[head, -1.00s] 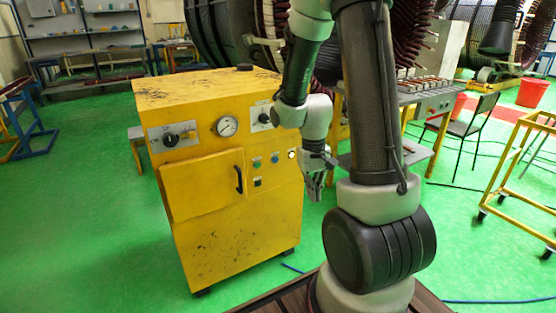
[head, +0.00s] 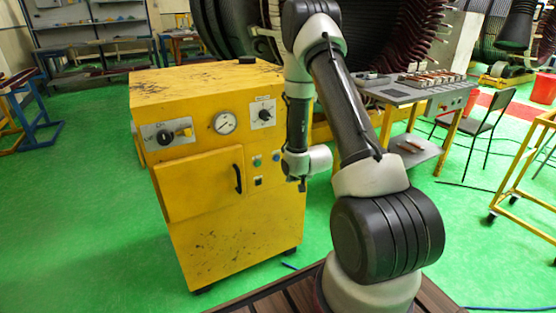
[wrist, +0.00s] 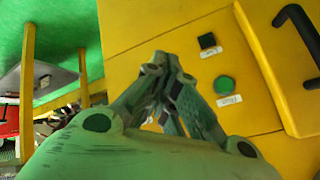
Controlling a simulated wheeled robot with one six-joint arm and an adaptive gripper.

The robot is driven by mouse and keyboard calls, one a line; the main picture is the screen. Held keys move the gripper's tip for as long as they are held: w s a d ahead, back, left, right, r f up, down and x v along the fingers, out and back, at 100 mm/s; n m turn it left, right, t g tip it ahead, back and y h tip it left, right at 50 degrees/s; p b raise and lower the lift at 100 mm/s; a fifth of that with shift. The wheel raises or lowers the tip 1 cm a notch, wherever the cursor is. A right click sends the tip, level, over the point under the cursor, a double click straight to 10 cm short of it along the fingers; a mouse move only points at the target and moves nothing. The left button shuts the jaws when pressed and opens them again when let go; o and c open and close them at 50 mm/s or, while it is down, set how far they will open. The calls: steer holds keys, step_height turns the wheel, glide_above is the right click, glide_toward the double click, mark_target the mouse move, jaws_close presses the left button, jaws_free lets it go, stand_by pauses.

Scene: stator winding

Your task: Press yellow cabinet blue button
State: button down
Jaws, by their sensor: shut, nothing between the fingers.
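The yellow cabinet (head: 215,225) stands left of my arm in the head view. On its front, the blue button (head: 276,157) shows just left of my wrist, beside a green button (head: 257,161). My gripper (head: 302,186) hangs in front of the cabinet's right side, mostly hidden by my wrist in the head view. In the wrist view my gripper (wrist: 168,68) is shut and empty before the yellow panel. A labelled green button (wrist: 224,85) and a black switch (wrist: 208,41) lie right of the fingers there. The blue button cannot be seen in the wrist view.
The cabinet door's black handle (head: 238,179) sticks out left of the buttons. A gauge (head: 224,123) and knobs lie above. A grey workbench (head: 405,92) stands behind my arm at right, with a black chair (head: 488,122). Green floor is open left of the cabinet.

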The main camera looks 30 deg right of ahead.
mark_target(277, 158)
stand_by(0.3)
steer(key=w, duration=0.8)
steer(key=shift+w+a, duration=0.15)
steer(key=shift+w, duration=0.25)
stand_by(1.2)
steer(key=shift+w, duration=0.4)
steer(key=shift+w, duration=0.4)
stand_by(0.7)
steer(key=shift+s, duration=0.8)
